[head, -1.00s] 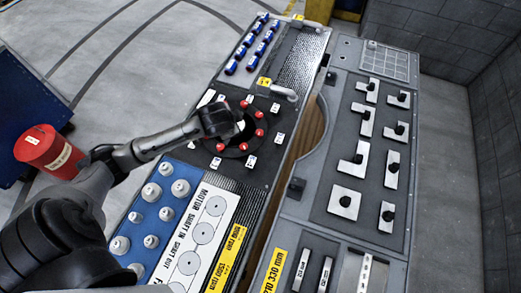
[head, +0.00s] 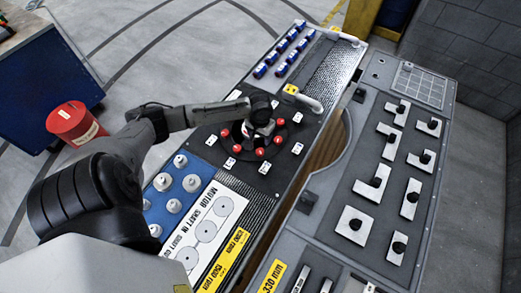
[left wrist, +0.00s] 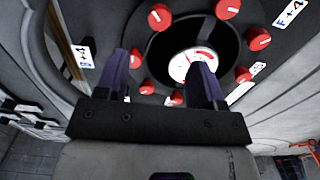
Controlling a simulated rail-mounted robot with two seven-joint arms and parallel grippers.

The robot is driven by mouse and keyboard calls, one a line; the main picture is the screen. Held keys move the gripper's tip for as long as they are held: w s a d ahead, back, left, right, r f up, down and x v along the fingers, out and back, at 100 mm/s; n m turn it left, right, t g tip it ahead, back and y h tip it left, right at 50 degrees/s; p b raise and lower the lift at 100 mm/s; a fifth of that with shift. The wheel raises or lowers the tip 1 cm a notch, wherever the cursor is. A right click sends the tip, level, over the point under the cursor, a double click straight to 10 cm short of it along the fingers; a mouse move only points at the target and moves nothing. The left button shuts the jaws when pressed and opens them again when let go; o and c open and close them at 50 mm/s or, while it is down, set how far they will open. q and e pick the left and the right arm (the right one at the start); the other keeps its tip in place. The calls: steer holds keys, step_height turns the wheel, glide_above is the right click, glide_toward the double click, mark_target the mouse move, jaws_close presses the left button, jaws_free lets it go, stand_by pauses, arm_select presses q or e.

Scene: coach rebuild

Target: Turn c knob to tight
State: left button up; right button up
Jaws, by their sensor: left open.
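Several red knobs (head: 261,153) stand in a ring on a black panel around a dark round recess. They also show in the left wrist view (left wrist: 160,17), each with a white pointer mark. A white dial with a red mark (left wrist: 190,64) sits in the recess. White labels stand beside the knobs; I cannot tell which one is the c knob. My left gripper (head: 262,122) is over the ring. In the left wrist view its open jaws (left wrist: 161,60) are empty, with the dial and some knobs beyond them. The arm hides part of the ring. My right gripper is out of view.
Blue cylinders (head: 281,53) stand in rows at the panel's far end, near a metal handle (head: 309,103). Grey-white knobs (head: 173,206) stand on the near blue area. A grey board with black-knobbed plates (head: 354,225) lies right. A red canister (head: 74,124) is at left.

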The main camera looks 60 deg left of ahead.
mark_target(260, 151)
arm_select(q)
step_height(260, 151, down, 9)
steer(key=shift+r+b, duration=0.1)
steer(key=shift+b, duration=0.3)
steer(key=shift+f, duration=1)
steer(key=shift+c, duration=0.3)
